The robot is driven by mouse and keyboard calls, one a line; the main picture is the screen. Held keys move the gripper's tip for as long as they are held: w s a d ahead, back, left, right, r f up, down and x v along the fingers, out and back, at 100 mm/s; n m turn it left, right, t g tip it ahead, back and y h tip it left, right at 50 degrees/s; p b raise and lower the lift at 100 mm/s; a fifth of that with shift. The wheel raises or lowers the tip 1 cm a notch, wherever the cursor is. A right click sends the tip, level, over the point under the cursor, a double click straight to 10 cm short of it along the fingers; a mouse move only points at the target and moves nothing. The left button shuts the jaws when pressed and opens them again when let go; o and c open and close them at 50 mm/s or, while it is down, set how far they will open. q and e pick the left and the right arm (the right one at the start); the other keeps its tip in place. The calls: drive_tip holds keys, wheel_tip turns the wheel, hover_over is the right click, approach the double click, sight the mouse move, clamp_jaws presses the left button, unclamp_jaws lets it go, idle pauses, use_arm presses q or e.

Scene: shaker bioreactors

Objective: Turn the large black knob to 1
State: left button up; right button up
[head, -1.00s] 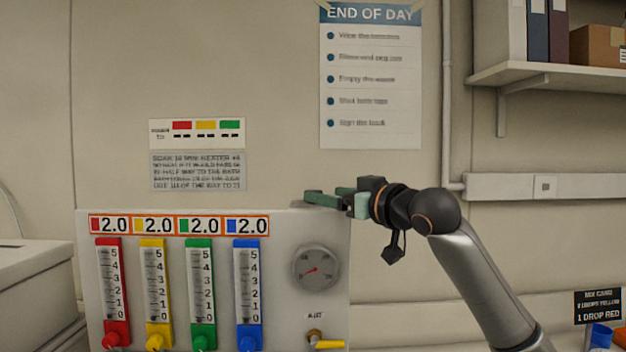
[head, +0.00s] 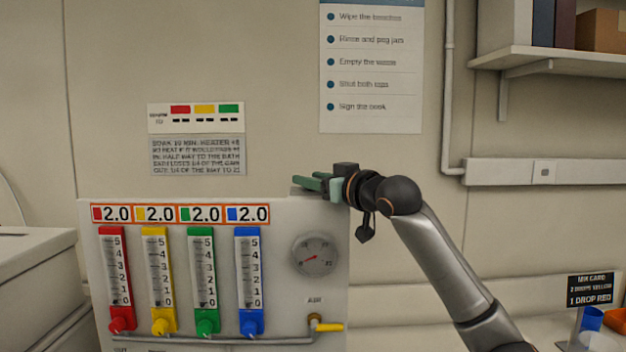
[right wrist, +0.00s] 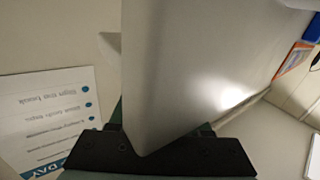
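No large black knob shows clearly in either view. A light grey panel (head: 278,285) stands at the lower left of the head view, with its lower part cut off by the frame. My right gripper (head: 308,182) is at the panel's top right corner, fingers pointing left. Its green fingers look apart, with nothing seen held between them. In the right wrist view a grey panel surface (right wrist: 190,60) fills the middle, very close, and hides most of the fingers; contact cannot be told. My left gripper is not in view.
The panel bears red (head: 115,270), yellow (head: 158,270), green (head: 202,270) and blue (head: 248,270) flow tubes, a round gauge (head: 315,254) and a yellow-handled valve (head: 325,326). A wall shelf (head: 530,60) is at upper right. A sign (head: 590,290) and cups stand at lower right.

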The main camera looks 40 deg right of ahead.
clamp_jaws()
drive_tip(key=shift+d+n+y, duration=0.1)
drive_tip(key=shift+n+y, duration=0.2)
drive_tip(key=shift+y, duration=0.2)
drive_tip(key=shift+n+y, duration=0.8)
drive_tip(key=shift+y, duration=0.4)
drive_tip(key=n+g+y, duration=0.1)
drive_tip(key=n+y, duration=0.1)
drive_tip(key=y, duration=0.1)
drive_tip(key=n+g+y, duration=0.1)
drive_tip(key=n+y, duration=0.1)
drive_tip(key=y, duration=0.1)
drive_tip(key=shift+r, duration=0.1)
drive_tip(key=shift+n+g+y, duration=1.5)
drive_tip(key=shift+n+y, duration=0.3)
drive_tip(key=shift+y, duration=0.6)
drive_tip(key=shift+n+g+y, duration=0.4)
drive_tip(key=shift+n+g, duration=0.1)
drive_tip(key=o, duration=0.5)
unclamp_jaws()
